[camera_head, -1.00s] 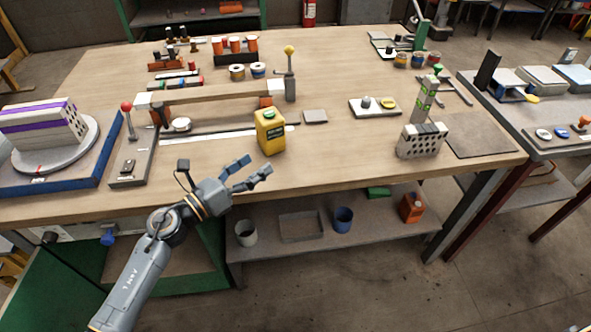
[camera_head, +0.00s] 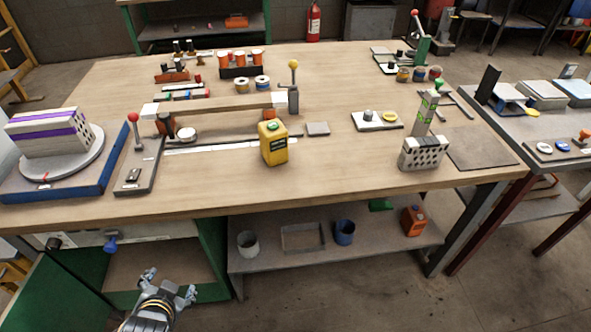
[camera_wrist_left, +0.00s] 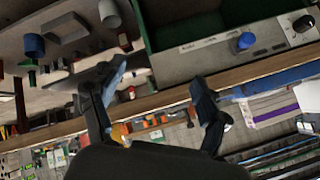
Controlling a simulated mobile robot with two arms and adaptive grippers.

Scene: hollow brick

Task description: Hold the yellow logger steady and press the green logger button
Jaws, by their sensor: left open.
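The yellow logger (camera_head: 274,150) stands upright on the wooden table near its front middle, with a dark label on its front. A small green button (camera_head: 272,125) shows on its top. My left gripper (camera_head: 169,284) is open and empty. It is low in front of the table, below the front edge, to the left of and well apart from the logger. In the left wrist view, the open fingers (camera_wrist_left: 160,85) have nothing between them. My right gripper is not in view.
The table's front edge (camera_head: 330,199) lies between my left gripper and the logger. A red-knobbed lever (camera_head: 134,132) and a turntable with a striped brick (camera_head: 50,135) are at left. A hollow brick (camera_head: 424,155) stands at right. The tabletop around the logger's front is clear.

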